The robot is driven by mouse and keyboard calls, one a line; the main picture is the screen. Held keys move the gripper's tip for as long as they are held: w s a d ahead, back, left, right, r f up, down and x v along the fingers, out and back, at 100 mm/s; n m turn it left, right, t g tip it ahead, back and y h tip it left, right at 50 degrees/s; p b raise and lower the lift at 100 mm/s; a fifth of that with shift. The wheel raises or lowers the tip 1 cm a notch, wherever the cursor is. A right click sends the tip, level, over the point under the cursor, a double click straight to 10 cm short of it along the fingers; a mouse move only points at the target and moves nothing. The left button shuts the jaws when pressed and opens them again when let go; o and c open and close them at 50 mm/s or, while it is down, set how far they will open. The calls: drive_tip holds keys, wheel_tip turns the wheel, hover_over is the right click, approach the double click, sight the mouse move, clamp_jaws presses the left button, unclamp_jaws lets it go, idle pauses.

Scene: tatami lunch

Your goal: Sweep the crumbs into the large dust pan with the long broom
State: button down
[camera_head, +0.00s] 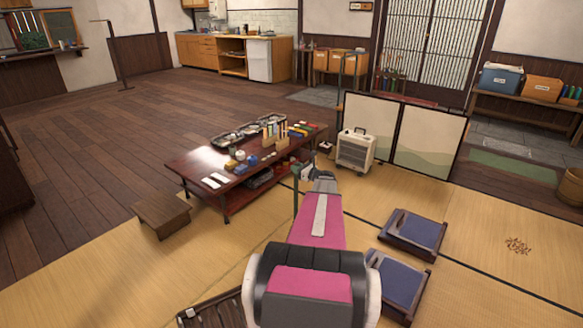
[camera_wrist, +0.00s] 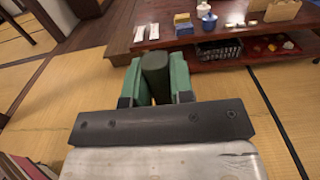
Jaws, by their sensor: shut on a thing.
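The crumbs (camera_head: 517,245) lie as a small brown scatter on the tatami at the right in the head view. My gripper (camera_head: 306,172) is near the front right of the low table. I cannot make out the large dust pan in either view.
The low table (camera_head: 230,191) holds dishes and small items. A heater (camera_head: 356,151) and a folding screen (camera_head: 424,140) stand behind my gripper. Two blue floor seats (camera_head: 415,232) lie between my arm and the crumbs. A wooden stool (camera_head: 160,212) stands left. Tatami around the crumbs is clear.

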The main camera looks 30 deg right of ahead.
drive_tip(key=v, duration=1.2)
drive_tip(key=w+a+r, duration=0.1)
drive_tip(key=w+r, duration=0.2)
drive_tip(key=r, duration=0.4)
drive_tip(key=shift+w+a, duration=0.15)
drive_tip(key=shift+w, duration=0.05)
drive_tip(key=shift+a, duration=0.1)
idle(0.4)
